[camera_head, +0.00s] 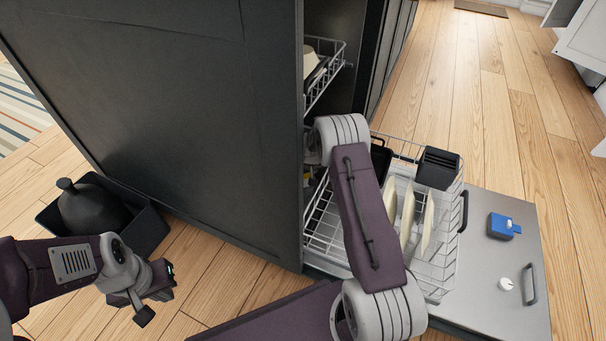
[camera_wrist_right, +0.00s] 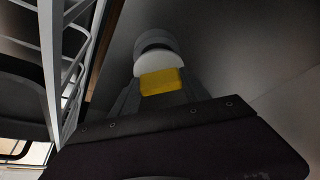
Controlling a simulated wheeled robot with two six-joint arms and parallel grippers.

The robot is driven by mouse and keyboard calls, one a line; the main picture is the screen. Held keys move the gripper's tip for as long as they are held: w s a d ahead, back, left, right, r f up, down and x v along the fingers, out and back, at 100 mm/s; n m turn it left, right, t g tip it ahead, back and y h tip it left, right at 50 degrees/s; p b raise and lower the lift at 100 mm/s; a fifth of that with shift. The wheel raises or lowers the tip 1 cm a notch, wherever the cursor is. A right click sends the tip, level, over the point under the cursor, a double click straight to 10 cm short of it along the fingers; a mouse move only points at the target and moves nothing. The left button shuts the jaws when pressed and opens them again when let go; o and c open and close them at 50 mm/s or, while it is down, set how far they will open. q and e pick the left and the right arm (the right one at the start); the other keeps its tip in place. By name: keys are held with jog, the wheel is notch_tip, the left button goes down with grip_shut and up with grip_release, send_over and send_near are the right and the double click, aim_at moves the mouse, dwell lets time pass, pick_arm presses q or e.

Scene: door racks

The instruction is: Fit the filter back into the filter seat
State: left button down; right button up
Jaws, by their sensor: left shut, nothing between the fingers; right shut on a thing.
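The filter (camera_wrist_right: 152,60) shows in the right wrist view as a pale disc with a grey cylinder behind it and a yellow grip (camera_wrist_right: 162,82) on the near side. My right gripper (camera_wrist_right: 161,92) is shut on the yellow grip. In the head view my right arm reaches into the open dishwasher, and its gripper is mostly hidden behind the arm and the cabinet edge. I cannot make out the filter seat in either view. My left gripper (camera_head: 152,300) is shut and empty, low over the floor at the left.
The dishwasher door (camera_head: 490,290) is folded down, with a blue block (camera_head: 503,226) and a white dial on it. The pulled-out lower rack (camera_head: 440,280) holds plates and a black basket. A dark panel (camera_head: 170,130) stands left. A black bin (camera_head: 145,228) holds a dark vessel.

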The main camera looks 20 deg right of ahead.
aim_at(306, 185)
jog(key=shift+f+b, duration=0.95)
jog(key=shift+f, duration=0.6)
jog(key=o, duration=1.5)
jog(key=shift+c, duration=0.2)
jog(key=p+v, duration=0.6)
jog(key=v, duration=0.2)
jog(key=shift+w+r, duration=0.1)
jog(key=shift+w, duration=0.05)
jog(key=shift+s+r, duration=0.35)
jog(key=shift+r, duration=0.05)
